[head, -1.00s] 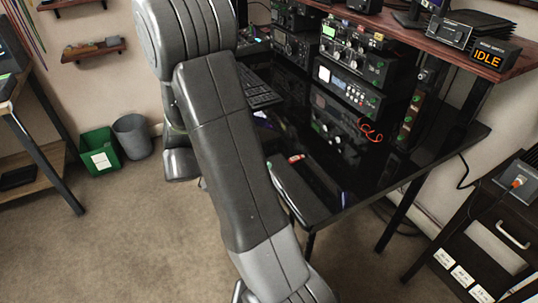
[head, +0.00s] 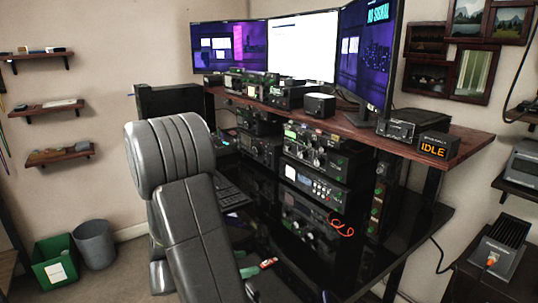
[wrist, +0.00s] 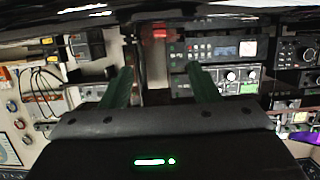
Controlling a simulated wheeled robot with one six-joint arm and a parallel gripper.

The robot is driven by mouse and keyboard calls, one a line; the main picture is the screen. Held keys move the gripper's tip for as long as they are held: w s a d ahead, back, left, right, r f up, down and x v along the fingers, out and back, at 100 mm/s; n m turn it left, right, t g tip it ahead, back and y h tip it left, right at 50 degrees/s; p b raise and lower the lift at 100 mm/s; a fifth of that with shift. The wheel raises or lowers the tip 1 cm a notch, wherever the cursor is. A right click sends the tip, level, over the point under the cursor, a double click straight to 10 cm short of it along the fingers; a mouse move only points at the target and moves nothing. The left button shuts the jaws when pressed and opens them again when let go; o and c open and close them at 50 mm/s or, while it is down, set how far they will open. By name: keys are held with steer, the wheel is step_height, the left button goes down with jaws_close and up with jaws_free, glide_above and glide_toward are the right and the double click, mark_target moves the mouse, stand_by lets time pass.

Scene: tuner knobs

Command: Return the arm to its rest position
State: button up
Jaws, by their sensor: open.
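My gripper (wrist: 161,82) shows in the wrist view, with two dark green fingers spread apart and nothing between them. Beyond the fingers is a radio unit with a small screen and white knobs (wrist: 228,76); the fingers look apart from it. In the head view my grey arm rises at the lower left and bends, and its lower end runs out of the picture.
A glossy black desk (head: 420,215) carries stacked radios (head: 315,185). A wooden shelf (head: 465,150) above holds monitors (head: 302,47) and an IDLE display box (head: 437,147). A green bin (head: 55,262) and a grey bin (head: 94,243) stand on the floor left.

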mark_target(265, 264)
steer(key=b+x, duration=0.1)
steer(key=x, duration=0.6)
steer(key=shift+w+d+f, duration=0.15)
steer(key=shift+w+d, duration=0.05)
steer(key=shift+d, duration=0.1)
steer(key=shift+f, duration=0.15)
steer(key=shift+a, duration=0.1)
